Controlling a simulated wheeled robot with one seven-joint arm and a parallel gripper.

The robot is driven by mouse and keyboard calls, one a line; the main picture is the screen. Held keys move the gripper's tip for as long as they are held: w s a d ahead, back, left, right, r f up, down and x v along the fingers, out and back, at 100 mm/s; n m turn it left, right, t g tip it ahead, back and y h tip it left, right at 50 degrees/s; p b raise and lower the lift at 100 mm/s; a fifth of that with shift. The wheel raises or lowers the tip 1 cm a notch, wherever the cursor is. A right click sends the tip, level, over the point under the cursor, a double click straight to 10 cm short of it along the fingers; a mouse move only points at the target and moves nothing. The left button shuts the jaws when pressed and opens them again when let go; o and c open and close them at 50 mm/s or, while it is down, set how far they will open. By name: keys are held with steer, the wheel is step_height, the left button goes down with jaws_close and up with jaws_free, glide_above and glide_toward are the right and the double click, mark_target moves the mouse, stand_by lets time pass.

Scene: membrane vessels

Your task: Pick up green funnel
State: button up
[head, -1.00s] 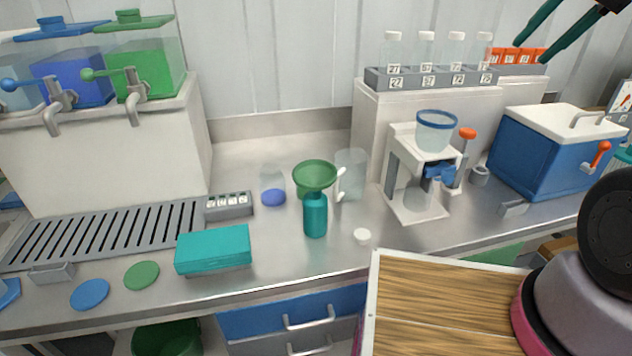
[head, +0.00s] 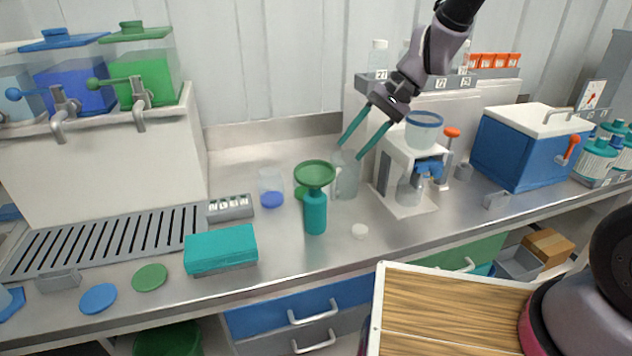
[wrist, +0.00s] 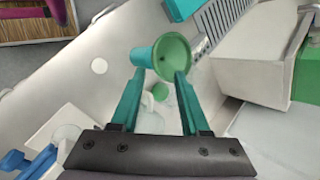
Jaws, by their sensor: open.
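The green funnel (head: 315,174) sits upright, wide end up, on top of a teal bottle (head: 315,212) on the steel counter. My gripper (head: 348,149) is open, with two teal fingers pointing down and left. In the head view it is above and to the right of the funnel, in front of a clear jug. In the wrist view the funnel (wrist: 172,58) shows beyond the fingertips of my gripper (wrist: 160,76), roughly between them in the picture. The fingers look empty, and I cannot tell whether they touch the funnel.
A clear jug (head: 346,176) stands just right of the funnel. A clear beaker with blue contents (head: 271,188) is at its left. A white stand (head: 407,186) holding a blue-rimmed cup is further right. A teal box (head: 220,250) lies front left. The counter before the bottle is mostly clear.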

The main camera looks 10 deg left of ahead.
mark_target(331, 175)
steer(key=shift+w+f+x, duration=0.1)
steer(key=shift+w+x, duration=0.05)
steer(key=shift+x, duration=1.5)
steer(key=shift+w+f+x, duration=0.1)
steer(key=shift+x, duration=1.55)
steer(key=shift+w+x, duration=0.15)
steer(key=shift+x, duration=1.5)
steer(key=shift+d, duration=0.2)
jaws_close()
